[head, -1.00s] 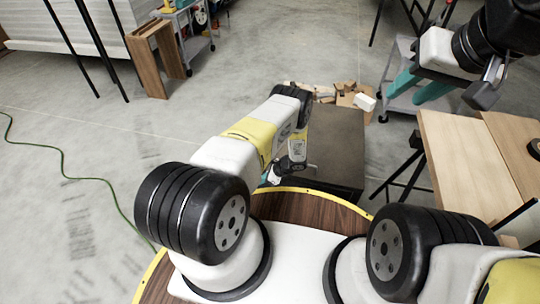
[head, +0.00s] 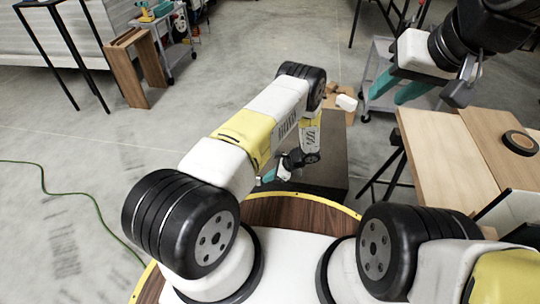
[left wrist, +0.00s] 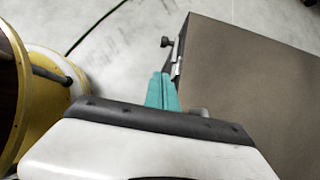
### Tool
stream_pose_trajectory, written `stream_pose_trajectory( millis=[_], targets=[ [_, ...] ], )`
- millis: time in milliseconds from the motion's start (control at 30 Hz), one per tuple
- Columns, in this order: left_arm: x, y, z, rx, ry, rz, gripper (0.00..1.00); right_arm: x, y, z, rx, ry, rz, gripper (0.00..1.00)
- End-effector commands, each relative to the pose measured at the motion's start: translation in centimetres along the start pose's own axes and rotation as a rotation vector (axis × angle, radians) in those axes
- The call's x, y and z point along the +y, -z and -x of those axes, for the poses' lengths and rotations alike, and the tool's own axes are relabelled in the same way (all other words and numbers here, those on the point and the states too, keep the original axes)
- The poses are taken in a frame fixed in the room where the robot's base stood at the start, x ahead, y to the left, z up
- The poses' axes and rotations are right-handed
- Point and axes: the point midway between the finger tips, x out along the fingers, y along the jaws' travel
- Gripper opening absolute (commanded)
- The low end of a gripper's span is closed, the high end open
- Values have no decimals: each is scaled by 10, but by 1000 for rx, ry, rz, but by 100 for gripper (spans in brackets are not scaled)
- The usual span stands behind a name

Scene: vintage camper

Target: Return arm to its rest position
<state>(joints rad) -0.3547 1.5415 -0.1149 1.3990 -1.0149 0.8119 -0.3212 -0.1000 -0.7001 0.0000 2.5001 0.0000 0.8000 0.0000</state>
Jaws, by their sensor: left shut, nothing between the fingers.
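My left arm (head: 245,140) reaches forward from the lower left and bends down at its black elbow. My left gripper (head: 272,174) hangs low beside the left side of a dark box, and the arm partly hides it. In the left wrist view its teal fingers (left wrist: 161,91) are together with nothing between them. They are close to the box's metal-fitted edge; contact cannot be told. My right gripper (head: 398,87) is at the upper right, with its two teal fingers apart and empty.
The dark box (head: 335,165) has a flat top, also in the left wrist view (left wrist: 250,75). A wooden worktable (head: 445,150) with a black tape roll (head: 520,143) stands at right. A grey cart (head: 375,75) is behind. A green cable (head: 75,195) lies on open floor at left.

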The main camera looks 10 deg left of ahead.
Motion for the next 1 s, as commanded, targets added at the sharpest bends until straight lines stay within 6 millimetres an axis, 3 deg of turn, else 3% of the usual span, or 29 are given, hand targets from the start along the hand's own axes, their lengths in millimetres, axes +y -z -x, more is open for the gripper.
stream_pose_trajectory(
  millis=[433, 567, 667, 800, 1000],
  targets=[
    [0, 0, 0, 0, 0, 1, 0, 0, 0, 0, 0, 0, 0, 36],
    [-8, -10, 13, 13, -1, 35, 0, 0, 0, 0, 0, 0, 0, 36],
    [-22, -33, 42, 43, -9, 116, 0, 0, 0, 0, 0, 0, 0, 36],
    [-39, -82, 100, 112, -30, 280, 0, 0, 0, 0, 0, 0, 0, 36],
    [-43, -156, 182, 224, -64, 519, 0, 0, 0, 0, 0, 0, 0, 36]
  ],
)
